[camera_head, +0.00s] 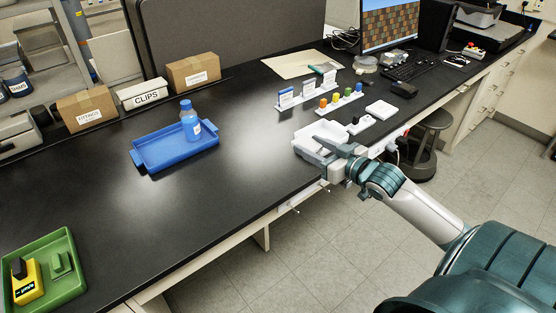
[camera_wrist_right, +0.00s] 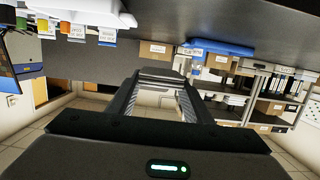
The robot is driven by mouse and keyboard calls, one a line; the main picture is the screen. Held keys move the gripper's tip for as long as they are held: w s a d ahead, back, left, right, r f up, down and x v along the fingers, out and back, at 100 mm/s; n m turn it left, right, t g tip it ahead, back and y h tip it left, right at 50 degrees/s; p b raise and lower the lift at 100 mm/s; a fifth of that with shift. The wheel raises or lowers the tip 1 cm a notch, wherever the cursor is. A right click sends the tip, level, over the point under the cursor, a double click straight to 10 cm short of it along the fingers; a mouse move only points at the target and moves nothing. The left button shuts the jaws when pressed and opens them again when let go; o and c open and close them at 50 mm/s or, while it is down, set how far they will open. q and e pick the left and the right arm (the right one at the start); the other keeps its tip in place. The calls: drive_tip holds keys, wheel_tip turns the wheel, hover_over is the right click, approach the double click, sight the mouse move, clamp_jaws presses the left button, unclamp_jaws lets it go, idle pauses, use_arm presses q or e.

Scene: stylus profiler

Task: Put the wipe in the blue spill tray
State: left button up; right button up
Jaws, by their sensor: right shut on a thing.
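My right gripper (camera_head: 332,147) reaches in from the right over a white, shallow dish-like thing (camera_head: 311,131) near the bench's front edge. It is shut on a flat grey thing, which I take for the wipe; its outline is hard to make out. In the right wrist view the fingers (camera_wrist_right: 161,82) run forward to this dark grey piece (camera_wrist_right: 160,73). The blue spill tray (camera_head: 165,156) lies on the bench to the left, with a blue-capped bottle (camera_head: 190,122) standing in its right part. It shows in the wrist view as a blue strip (camera_wrist_right: 222,47). My left gripper is not in view.
A rack of colored-cap vials (camera_head: 340,101), label stands (camera_head: 308,88) and a white square pad (camera_head: 381,110) stand beyond my right gripper. A green tray (camera_head: 62,286) lies front left. Boxes (camera_head: 193,72) line the back. The bench between the gripper and blue tray is clear.

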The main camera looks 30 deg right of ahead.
idle(0.3)
drive_tip(key=p, duration=0.4)
hover_over(277, 164)
drive_tip(key=f, duration=0.6)
drive_tip(key=shift+s+d+f, duration=0.1)
drive_tip(key=shift+s+f, duration=0.1)
drive_tip(key=shift+f, duration=0.15)
drive_tip(key=shift+w+f, duration=0.15)
drive_tip(key=shift+f, duration=0.05)
wheel_tip(277, 164, down, 2)
drive_tip(key=shift+f+p, duration=0.1)
drive_tip(key=shift+p, duration=0.3)
drive_tip(key=shift+f+p, duration=0.5)
drive_tip(key=shift+f, duration=0.2)
drive_tip(key=shift+f, duration=0.1)
